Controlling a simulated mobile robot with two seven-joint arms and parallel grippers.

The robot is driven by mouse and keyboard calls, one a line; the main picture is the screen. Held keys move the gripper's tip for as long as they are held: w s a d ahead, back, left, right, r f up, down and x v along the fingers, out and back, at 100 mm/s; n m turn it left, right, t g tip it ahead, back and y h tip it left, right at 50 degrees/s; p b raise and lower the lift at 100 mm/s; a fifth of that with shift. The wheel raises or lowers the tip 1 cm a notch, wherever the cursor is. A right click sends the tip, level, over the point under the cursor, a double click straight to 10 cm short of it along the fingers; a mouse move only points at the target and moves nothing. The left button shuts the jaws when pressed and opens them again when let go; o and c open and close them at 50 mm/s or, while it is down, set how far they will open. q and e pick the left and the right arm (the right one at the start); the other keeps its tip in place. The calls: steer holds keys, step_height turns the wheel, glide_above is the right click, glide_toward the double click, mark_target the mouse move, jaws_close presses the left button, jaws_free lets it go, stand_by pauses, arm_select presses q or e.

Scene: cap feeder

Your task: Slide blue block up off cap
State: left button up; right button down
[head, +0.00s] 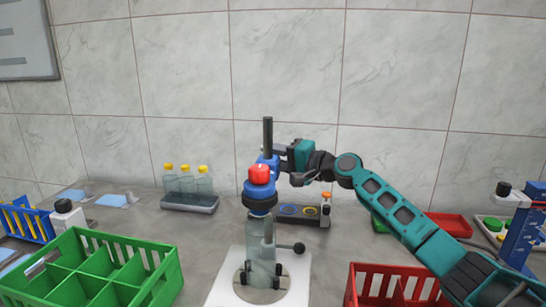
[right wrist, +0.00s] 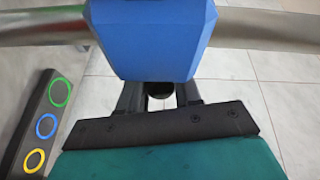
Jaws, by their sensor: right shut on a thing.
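A clear bottle (head: 262,240) stands upright in a clamp stand on a white plate. Above it is a blue collar (head: 258,190) with a black ring under it, and a red cap (head: 261,174) on top. A blue block (head: 263,161) shows just behind the red cap, beside a black upright post (head: 267,130). My right gripper (head: 283,160) comes in from the right and is shut on the blue block, which fills the top of the right wrist view (right wrist: 150,35). The cap is out of sight in the wrist view. My left gripper is not in view.
A green divided crate (head: 100,262) stands at front left, a red crate (head: 395,285) at front right. A tray of yellow-capped bottles (head: 188,202) is behind left. A dark rack with coloured rings (head: 297,212) lies behind the stand. A black knob (head: 298,248) sticks out right.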

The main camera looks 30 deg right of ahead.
step_height(320, 180, up, 6)
steer(key=p, duration=0.4)
steer(key=shift+f, duration=0.25)
steer(key=c, duration=1.1)
jaws_free()
steer(key=o, duration=0.3)
steer(key=shift+f, duration=0.15)
steer(key=b+v, duration=0.2)
steer(key=v, duration=1.1)
